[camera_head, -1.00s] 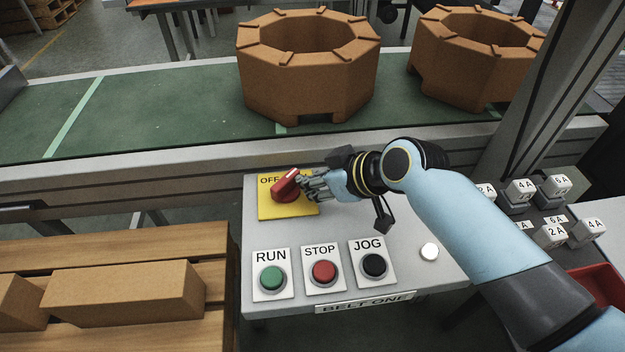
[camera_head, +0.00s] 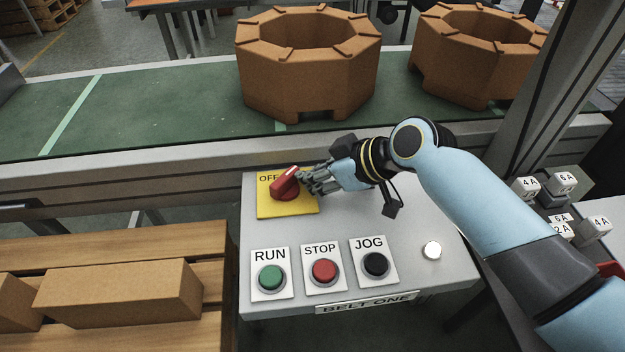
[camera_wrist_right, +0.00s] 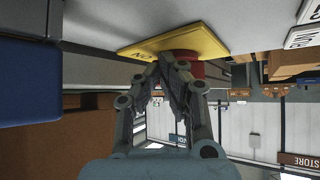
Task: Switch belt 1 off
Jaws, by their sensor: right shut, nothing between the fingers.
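The panel marked BELT ONE (camera_head: 365,304) carries a yellow plate (camera_head: 270,210) with a red rotary knob (camera_head: 287,183). The knob's handle slants up to the right; the word OFF shows at the plate's upper left, and the plate's right part is hidden behind my fingers. My right gripper (camera_head: 304,181) is shut and empty, its fingertips at the knob's right side; whether they touch it I cannot tell. In the right wrist view the fingertips (camera_wrist_right: 172,62) are close to the knob (camera_wrist_right: 190,69) under the yellow plate (camera_wrist_right: 175,43). My left gripper is out of view.
Below the knob are a green RUN button (camera_head: 271,278), a red STOP button (camera_head: 324,271) and a black JOG button (camera_head: 376,265). A white button (camera_head: 432,250) lies right. Behind, the green conveyor (camera_head: 170,110) bears brown octagonal rings (camera_head: 305,75). Labelled blocks (camera_head: 598,228) stand right.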

